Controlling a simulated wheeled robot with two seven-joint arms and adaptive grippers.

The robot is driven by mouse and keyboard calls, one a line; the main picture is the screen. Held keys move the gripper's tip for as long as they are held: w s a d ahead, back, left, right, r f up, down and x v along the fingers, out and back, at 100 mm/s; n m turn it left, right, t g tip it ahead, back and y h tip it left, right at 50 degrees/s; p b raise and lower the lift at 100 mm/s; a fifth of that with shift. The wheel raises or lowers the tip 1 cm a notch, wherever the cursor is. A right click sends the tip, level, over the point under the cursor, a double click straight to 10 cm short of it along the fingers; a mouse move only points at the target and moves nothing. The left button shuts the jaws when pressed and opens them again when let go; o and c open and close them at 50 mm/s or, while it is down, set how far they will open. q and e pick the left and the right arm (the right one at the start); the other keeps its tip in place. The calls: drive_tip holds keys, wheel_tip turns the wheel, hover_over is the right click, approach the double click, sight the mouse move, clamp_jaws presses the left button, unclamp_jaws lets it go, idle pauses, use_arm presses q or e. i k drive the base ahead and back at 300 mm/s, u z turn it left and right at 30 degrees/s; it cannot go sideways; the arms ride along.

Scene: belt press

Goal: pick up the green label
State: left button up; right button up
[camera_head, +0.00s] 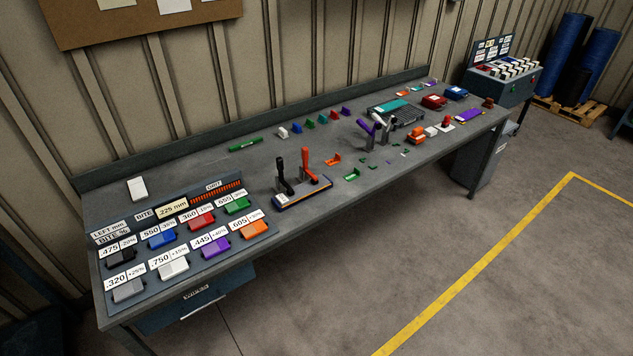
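Several green things lie on the long grey workbench (215,170), and I cannot tell for sure which is the green label. A flat, narrow green strip (245,145) with small markings lies near the back of the bench, left of the middle. A green block (237,205) sits at the upper right of the marked panel at the bench's left end. A small green block (310,121) stands in the coloured row at the back. A green bracket-like piece (352,174) lies near the front edge. Neither of my grippers is in view.
The panel (188,243) holds several coloured blocks with number cards. A blue base with black and orange levers (303,190) stands at the front middle. Purple levers (375,127) and a teal-topped device (393,110) stand further right. Bare bench lies left of the green strip.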

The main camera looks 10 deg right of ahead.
sight(349, 177)
drive_tip(key=u, duration=0.25)
drive_tip(key=k, duration=0.1)
drive_tip(key=z, duration=1)
drive_tip(key=i, duration=0.7)
drive_tip(key=z, duration=0.7)
drive_tip(key=i, duration=0.8)
drive_tip(key=u, duration=0.45)
drive_tip(key=i, duration=0.75)
drive_tip(key=u, duration=0.65)
